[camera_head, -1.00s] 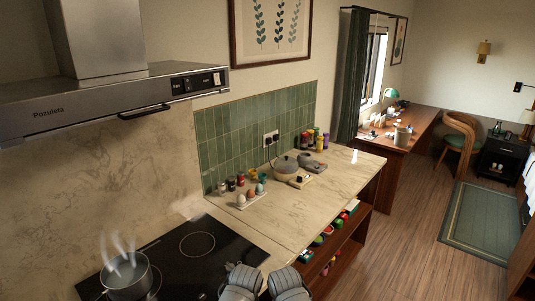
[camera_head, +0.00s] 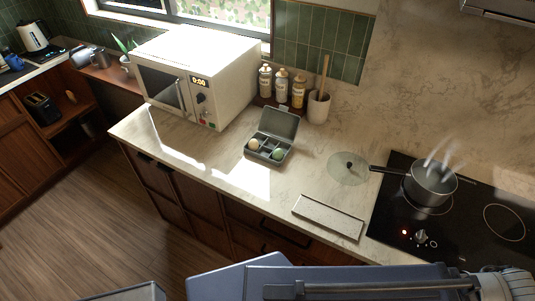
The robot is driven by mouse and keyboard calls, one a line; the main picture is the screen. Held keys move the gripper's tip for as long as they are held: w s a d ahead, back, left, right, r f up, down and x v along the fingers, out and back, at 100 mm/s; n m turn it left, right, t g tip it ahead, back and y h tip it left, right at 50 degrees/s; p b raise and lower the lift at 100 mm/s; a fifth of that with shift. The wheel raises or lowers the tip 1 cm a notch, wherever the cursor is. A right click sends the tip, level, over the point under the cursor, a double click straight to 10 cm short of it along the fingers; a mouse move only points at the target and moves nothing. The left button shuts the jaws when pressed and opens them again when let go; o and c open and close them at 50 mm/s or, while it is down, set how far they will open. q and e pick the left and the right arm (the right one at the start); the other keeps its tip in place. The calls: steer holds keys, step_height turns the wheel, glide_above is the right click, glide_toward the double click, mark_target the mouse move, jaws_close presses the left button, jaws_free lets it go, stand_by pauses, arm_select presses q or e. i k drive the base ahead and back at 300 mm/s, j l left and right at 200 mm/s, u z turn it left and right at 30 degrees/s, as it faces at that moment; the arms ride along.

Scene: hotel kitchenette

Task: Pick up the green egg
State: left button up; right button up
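The green egg (camera_head: 278,155) sits in a front compartment of a small grey-green egg box (camera_head: 262,159) on the marble counter. The box's lid (camera_head: 281,123) is open and tilted back. A pale beige egg (camera_head: 254,144) lies in the same box, to the left of the green one. Neither of my grippers shows in this view; only blue-grey parts of my own body fill the bottom edge.
A white microwave (camera_head: 199,72) stands left of the box. Bottles (camera_head: 281,88) and a utensil crock (camera_head: 318,107) stand behind it. A glass lid (camera_head: 348,168), a flat tray (camera_head: 328,217) and a steaming pot (camera_head: 430,184) on the hob are to the right. Bare counter (camera_head: 200,150) lies left of the box.

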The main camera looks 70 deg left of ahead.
mark_target(278, 155)
steer(key=u, duration=2.4)
steer(key=z, duration=1.35)
steer(key=u, duration=1.35)
steer(key=i+j+z, duration=0.1)
steer(key=j, duration=0.3)
steer(key=i+j+z, duration=0.1)
steer(key=i+j, duration=0.15)
steer(key=j, duration=0.15)
